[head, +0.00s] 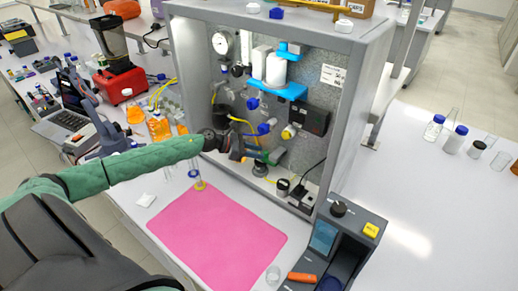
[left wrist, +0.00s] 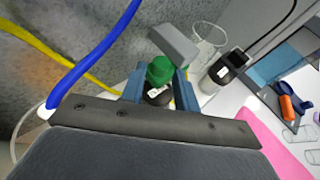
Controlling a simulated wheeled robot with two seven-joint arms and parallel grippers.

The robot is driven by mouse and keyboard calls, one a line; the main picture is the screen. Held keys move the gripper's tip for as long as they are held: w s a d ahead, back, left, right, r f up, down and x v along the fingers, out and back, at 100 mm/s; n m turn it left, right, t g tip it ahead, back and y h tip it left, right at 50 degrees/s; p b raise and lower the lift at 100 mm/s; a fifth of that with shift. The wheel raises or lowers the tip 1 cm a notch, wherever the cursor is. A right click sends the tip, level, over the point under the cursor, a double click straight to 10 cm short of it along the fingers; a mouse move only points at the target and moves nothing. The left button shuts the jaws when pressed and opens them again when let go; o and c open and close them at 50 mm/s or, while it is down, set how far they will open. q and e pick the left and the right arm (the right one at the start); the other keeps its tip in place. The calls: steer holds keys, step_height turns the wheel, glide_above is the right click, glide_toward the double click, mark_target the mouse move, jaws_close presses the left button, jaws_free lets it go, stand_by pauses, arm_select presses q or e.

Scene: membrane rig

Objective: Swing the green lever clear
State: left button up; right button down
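The green lever (left wrist: 160,70) shows in the left wrist view as a green piece right between my left gripper's two blue fingers (left wrist: 160,86). The fingers are drawn in and meet both its sides, so the gripper looks shut on it. A grey block (left wrist: 173,45) sits just beyond the green piece. In the head view my left gripper (head: 246,156) reaches into the lower part of the rig cabinet, and the green part (head: 272,157) shows just right of it. The gripper hides part of the lever there. My right gripper is in neither view.
The grey cabinet (head: 347,95) has side walls and a panel with valves and tubes around the gripper. A blue tube (left wrist: 100,60) and a yellow tube (left wrist: 40,50) run close by. A pink mat (head: 215,235) lies clear in front. A grey instrument (head: 345,240) stands right.

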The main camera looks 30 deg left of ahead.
arm_select(q)
steer(key=shift+w+d+f, duration=0.3)
steer(key=shift+w+d, duration=0.1)
steer(key=shift+d, duration=0.1)
jaws_close()
steer(key=shift+s, duration=0.1)
steer(key=shift+s+d+n+t+y, duration=0.15)
steer(key=shift+s+n+t+y, duration=0.15)
steer(key=shift+n+t+y, duration=0.35)
jaws_free()
